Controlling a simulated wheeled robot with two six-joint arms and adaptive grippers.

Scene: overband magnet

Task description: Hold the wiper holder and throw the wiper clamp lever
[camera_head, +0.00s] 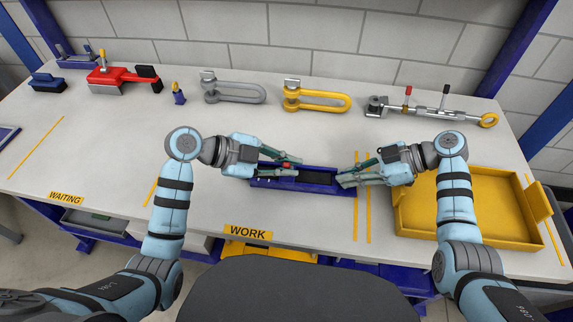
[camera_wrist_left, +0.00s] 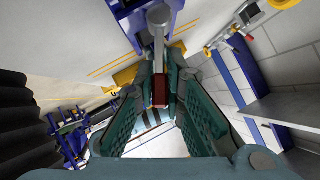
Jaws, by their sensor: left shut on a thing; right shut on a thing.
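The wiper holder (camera_head: 300,186) is a long blue tray-like body with a dark strip, lying in the work area in the head view. The wiper clamp lever (camera_head: 286,165) shows a small red end over its left part. In the left wrist view the lever (camera_wrist_left: 160,90) is a grey arm with a red grip between my fingers. My left gripper (camera_head: 297,167) is shut on the lever. My right gripper (camera_head: 345,172) is shut on the right end of the holder; its fingers hide that end.
A yellow tray (camera_head: 470,238) stands at the right. Along the back lie a red tool (camera_head: 115,76), a grey shackle (camera_head: 235,92), a yellow shackle (camera_head: 315,98) and a turnbuckle-like rod (camera_head: 430,111). The table's left middle is clear.

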